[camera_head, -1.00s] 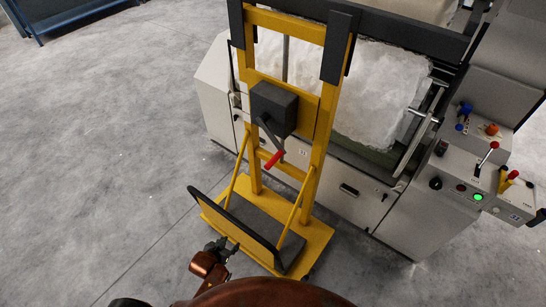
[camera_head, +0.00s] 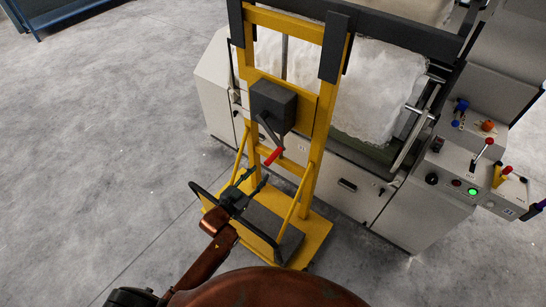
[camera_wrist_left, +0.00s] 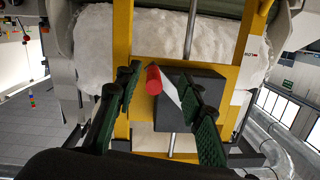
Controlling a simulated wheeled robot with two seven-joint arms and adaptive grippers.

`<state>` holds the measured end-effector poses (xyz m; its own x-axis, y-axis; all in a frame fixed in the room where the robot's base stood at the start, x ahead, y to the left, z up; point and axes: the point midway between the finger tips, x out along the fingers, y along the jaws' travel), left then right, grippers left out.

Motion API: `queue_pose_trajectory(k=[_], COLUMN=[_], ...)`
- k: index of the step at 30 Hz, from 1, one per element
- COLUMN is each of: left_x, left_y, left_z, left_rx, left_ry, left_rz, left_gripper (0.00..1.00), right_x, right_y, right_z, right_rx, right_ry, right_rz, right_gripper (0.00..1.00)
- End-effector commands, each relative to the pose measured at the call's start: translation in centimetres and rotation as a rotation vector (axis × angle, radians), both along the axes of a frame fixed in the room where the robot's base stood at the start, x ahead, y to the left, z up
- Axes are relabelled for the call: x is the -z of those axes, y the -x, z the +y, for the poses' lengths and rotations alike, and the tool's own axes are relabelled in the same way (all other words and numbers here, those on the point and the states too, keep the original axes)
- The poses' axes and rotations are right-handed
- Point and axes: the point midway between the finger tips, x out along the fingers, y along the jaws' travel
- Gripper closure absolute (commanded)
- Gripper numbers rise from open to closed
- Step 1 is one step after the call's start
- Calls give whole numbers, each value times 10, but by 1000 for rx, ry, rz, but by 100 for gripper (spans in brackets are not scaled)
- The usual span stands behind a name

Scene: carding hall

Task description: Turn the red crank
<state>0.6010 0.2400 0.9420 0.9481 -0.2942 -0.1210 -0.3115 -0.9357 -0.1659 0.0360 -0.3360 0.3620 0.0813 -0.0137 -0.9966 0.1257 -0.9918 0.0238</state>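The red crank handle (camera_head: 273,156) sits at the end of a dark crank arm (camera_head: 266,130) on a dark box (camera_head: 273,106), fixed to a yellow lifting frame (camera_head: 325,115). The handle points down in the head view. My left gripper (camera_head: 257,176) is open, just below and short of the handle. In the left wrist view, the red handle (camera_wrist_left: 153,80) shows between the two spread green-black fingers (camera_wrist_left: 160,77), nearer the left one. I cannot see either finger touching it. My right gripper is in neither view.
The frame's yellow base (camera_head: 316,238) has a dark guard bar (camera_head: 228,215) beneath my left arm. Behind stands a grey machine with white fibre (camera_head: 360,95) and a control panel (camera_head: 470,175) at right. Grey floor (camera_head: 110,130) is clear on the left.

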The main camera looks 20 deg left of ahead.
Motion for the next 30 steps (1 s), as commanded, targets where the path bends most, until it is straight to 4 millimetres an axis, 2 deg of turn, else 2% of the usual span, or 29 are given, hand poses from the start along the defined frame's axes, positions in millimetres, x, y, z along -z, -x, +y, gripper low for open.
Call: queue_pose_trajectory(k=[3,7,21,30], left_x=[-16,-24,-25,-24], left_y=[-13,-22,-82,-92], left_z=[-7,-11,-34,-37], left_rx=[33,48,49,48], left_ry=[11,19,20,21], left_rz=[-82,-120,-123,-121], left_gripper=[64,64,64,64], right_x=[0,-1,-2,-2], right_y=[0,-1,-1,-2], right_z=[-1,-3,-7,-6], right_rx=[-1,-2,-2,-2], right_ry=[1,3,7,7], right_rz=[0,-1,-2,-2], right_gripper=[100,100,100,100])
